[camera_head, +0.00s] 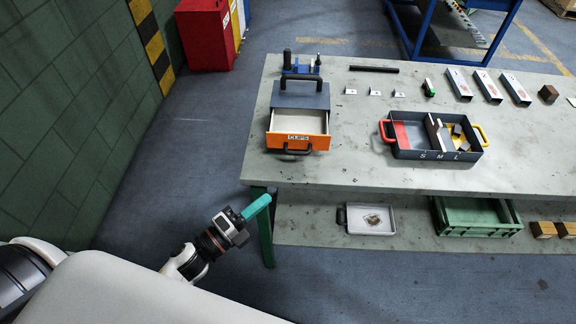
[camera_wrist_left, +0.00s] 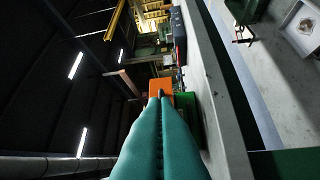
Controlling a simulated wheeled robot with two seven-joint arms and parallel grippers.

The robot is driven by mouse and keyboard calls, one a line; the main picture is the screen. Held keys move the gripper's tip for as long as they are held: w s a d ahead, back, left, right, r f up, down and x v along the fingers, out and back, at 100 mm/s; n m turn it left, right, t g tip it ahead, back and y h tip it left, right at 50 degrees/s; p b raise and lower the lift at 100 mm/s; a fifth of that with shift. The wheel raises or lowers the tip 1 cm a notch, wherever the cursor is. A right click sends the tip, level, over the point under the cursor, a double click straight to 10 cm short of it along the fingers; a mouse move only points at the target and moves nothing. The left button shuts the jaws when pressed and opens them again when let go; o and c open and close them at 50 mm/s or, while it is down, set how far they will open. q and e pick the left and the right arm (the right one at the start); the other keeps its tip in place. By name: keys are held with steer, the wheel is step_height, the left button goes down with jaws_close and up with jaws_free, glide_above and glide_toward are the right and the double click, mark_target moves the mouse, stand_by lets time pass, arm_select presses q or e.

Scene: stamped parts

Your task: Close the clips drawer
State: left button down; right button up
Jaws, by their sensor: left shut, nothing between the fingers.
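The clips drawer (camera_head: 297,141) has an orange front with a "CLIPS" label and a dark handle (camera_head: 297,151). It is pulled out of its dark grey cabinet (camera_head: 301,96) at the left end of the table, and its light inside shows empty. My left gripper (camera_head: 262,203), with teal fingers, is shut and empty, below and to the left of the drawer by the table's front left corner. In the left wrist view the teal fingers (camera_wrist_left: 160,100) lie together, with the orange drawer front (camera_wrist_left: 160,87) beyond their tips. My right gripper is not in view.
A blue device (camera_head: 301,66) stands behind the cabinet. A dark S-M-L tray (camera_head: 436,152) with red and yellow ends sits to the right on the table (camera_head: 350,171). The lower shelf holds a white tray (camera_head: 350,226) and a green crate (camera_head: 475,227). The tabletop between drawer and tray is clear.

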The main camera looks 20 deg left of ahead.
mark_target(284, 145)
arm_select(q)
steer(key=w+d+r+p, duration=0.1)
steer(key=w+d+p, duration=0.1)
steer(key=w, duration=0.9)
steer(key=shift+w+d+r+p, duration=0.3)
steer(key=shift+d+p, duration=0.1)
steer(key=shift+p, duration=0.15)
steer(key=w+b, duration=0.1)
steer(key=w, duration=0.1)
steer(key=w+a+b, duration=0.1)
steer(key=w, duration=0.2)
steer(key=w+a+b, duration=0.1)
steer(key=w, duration=0.2)
steer(key=shift+w+a+f, duration=0.1)
steer(key=shift+a+f, duration=0.05)
steer(key=shift+s, duration=0.3)
